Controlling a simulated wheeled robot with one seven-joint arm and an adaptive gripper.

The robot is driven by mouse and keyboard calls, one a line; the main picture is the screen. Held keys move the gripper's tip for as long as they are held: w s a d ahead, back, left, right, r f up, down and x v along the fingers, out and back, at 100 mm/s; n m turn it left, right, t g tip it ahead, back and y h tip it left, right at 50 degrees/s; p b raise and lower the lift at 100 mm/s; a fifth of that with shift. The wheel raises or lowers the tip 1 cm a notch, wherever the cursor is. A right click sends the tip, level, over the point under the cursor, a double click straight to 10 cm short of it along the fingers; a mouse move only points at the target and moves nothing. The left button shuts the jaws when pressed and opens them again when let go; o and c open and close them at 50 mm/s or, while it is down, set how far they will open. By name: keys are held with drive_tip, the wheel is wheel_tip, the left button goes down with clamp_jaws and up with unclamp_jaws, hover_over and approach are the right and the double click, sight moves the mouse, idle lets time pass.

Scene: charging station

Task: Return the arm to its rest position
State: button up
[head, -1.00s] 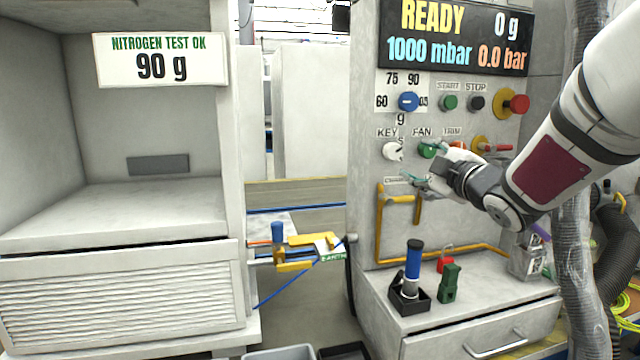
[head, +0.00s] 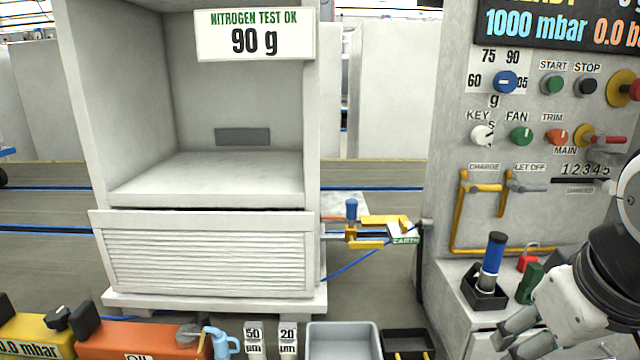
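My gripper (head: 508,333) is at the lower right, in front of the right cabinet's drawer and below the control panel (head: 470,215). Its two grey fingers appear apart, with nothing seen between them. It points down and to the left, clear of the panel knobs. My arm enters from the right edge, with its black wrist joint bent above the gripper. Most of the arm is out of view.
A blue-handled tool (head: 493,257) in a black holder, a red padlock (head: 527,258) and a green block (head: 529,284) stand close to my gripper. A grey tray (head: 343,325) and orange oil box (head: 140,338) are at the front. An open-fronted cabinet (head: 207,190) stands left.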

drive_tip(key=s+a+f+g+y, duration=0.15)
drive_tip(key=s+a+g, duration=0.35)
drive_tip(key=s, duration=0.9)
wheel_tip(320, 180, up, 24)
drive_tip(key=t+p, duration=0.4)
drive_tip(key=p, duration=1.9)
drive_tip(key=shift+w+a+f+m+t, duration=0.25)
drive_tip(key=shift+w+m+t, duration=0.05)
drive_tip(key=shift+w+m, duration=0.1)
